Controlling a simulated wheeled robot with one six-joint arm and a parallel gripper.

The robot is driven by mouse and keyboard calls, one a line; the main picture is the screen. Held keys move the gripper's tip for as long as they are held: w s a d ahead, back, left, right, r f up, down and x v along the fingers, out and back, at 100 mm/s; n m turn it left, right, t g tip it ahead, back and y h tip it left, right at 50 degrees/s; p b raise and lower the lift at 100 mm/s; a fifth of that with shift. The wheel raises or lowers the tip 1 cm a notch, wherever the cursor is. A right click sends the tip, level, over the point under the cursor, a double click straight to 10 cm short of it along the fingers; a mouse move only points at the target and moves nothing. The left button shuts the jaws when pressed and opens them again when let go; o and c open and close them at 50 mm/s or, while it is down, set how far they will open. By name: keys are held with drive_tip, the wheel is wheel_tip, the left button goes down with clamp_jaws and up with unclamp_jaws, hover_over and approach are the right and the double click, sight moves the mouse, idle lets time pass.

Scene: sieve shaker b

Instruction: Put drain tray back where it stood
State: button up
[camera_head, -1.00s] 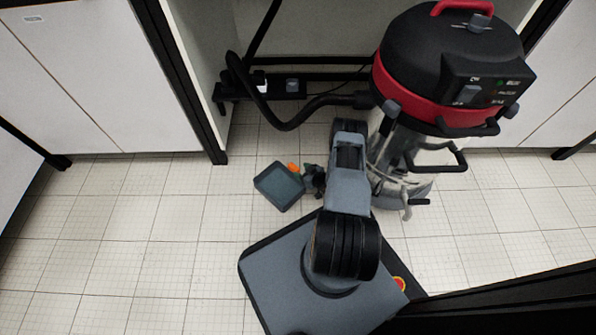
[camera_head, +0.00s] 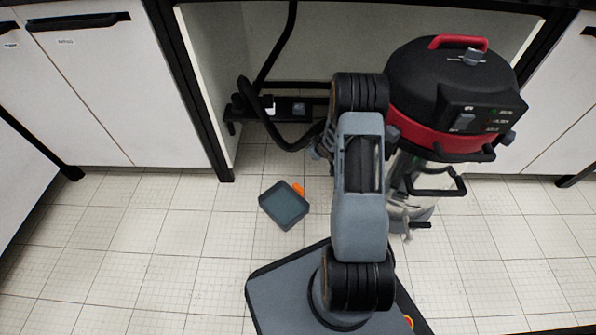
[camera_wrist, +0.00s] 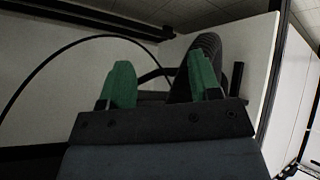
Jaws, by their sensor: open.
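The drain tray (camera_head: 284,205) is a shallow grey-blue square tray with an orange tab (camera_head: 298,189) at its back edge. It lies flat on the tiled floor, left of my arm, in the head view. My gripper (camera_wrist: 160,85) shows in the wrist view with its two green fingers apart and nothing between them. In the head view my arm hides the gripper. The wrist view shows no tray.
A red and black vacuum (camera_head: 452,95) with a metal drum stands right of my arm. Its dark hose (camera_head: 290,143) and a power strip (camera_head: 290,110) are behind the tray. White cabinets (camera_head: 95,90) stand at left. The floor left of the tray is clear.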

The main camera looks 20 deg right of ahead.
drive_tip(key=s+a+r+m+g, duration=0.1)
drive_tip(key=s+a+r, duration=0.2)
drive_tip(key=r, duration=0.3)
drive_tip(key=s+a+r+g+h, duration=0.1)
drive_tip(key=s+a+r, duration=0.15)
drive_tip(key=r, duration=0.35)
drive_tip(key=s+a+r+m+g, duration=0.1)
drive_tip(key=s+a+r, duration=0.15)
drive_tip(key=r, duration=0.35)
drive_tip(key=s+a+r+g, duration=0.1)
drive_tip(key=s+a+r, duration=0.1)
drive_tip(key=s, duration=0.3)
drive_tip(key=s+a+r+g+y, duration=0.1)
drive_tip(key=s+a+r, duration=0.2)
drive_tip(key=s+a, duration=0.2)
drive_tip(key=s+a+r+m+g, duration=0.1)
drive_tip(key=s+a+r, duration=0.1)
drive_tip(key=s+a, duration=0.2)
drive_tip(key=s, duration=0.3)
drive_tip(key=shift+a+r+y, duration=0.2)
drive_tip(key=shift+r+y, duration=0.05)
drive_tip(key=shift+y, duration=0.15)
